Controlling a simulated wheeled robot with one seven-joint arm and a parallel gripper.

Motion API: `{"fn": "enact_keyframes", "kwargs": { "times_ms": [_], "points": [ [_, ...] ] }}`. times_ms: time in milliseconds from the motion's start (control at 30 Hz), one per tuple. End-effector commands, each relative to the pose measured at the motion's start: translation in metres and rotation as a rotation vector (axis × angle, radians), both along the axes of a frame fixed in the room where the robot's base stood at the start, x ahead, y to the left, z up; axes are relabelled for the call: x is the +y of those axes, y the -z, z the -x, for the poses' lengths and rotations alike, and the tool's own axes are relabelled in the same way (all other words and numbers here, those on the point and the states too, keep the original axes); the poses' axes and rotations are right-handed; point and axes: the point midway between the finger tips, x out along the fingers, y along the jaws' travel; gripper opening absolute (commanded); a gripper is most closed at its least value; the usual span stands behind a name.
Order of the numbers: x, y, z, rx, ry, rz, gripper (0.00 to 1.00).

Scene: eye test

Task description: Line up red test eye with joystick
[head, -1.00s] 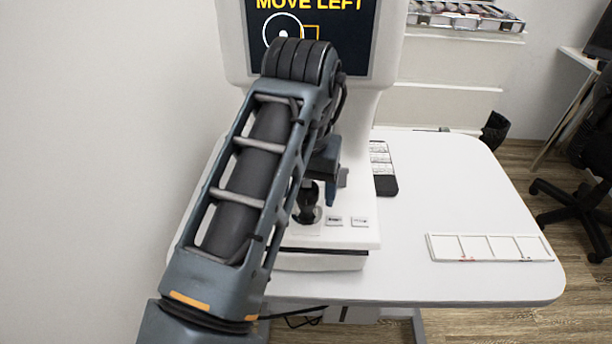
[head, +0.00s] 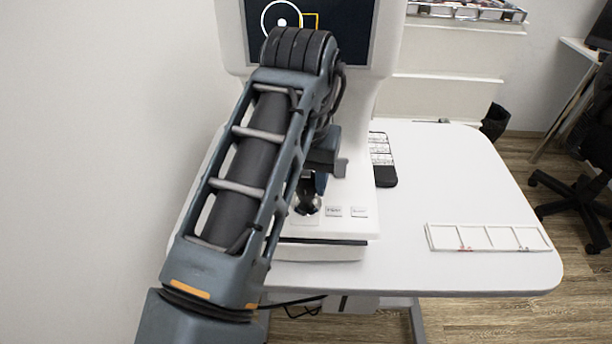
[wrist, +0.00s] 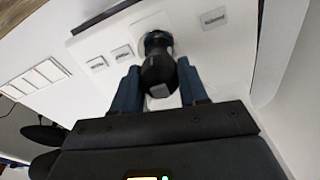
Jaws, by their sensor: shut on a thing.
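The black joystick (wrist: 158,72) stands on the white device base between the two blue fingers of my gripper (wrist: 160,90) in the wrist view. The gripper is shut on it. In the head view my arm partly hides the joystick (head: 306,203), and a blue finger (head: 321,182) shows just above it. The dark screen (head: 352,38) shows a white ring with a white dot (head: 281,22) at the left. An orange square outline (head: 318,22) lies right of the ring, partly overlapped by it. My arm covers the screen's lower part. I see no red eye.
Labelled buttons (head: 333,211) sit right of the joystick on the base. A white four-panel strip (head: 487,237) lies near the right front edge. The table's middle right is clear. A wall stands left.

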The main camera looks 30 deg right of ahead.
Motion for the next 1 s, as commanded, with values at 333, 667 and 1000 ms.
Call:
{"fn": "enact_keyframes", "kwargs": {
  "times_ms": [333,667,1000],
  "points": [
    [0.008,0.0,-0.001,-0.001,-0.002,-0.002,0.12],
    [0.018,0.0,-0.002,0.0,-0.003,-0.003,0.12],
    [0.022,0.0,-0.003,0.0,-0.002,-0.003,0.12]
  ]
}}
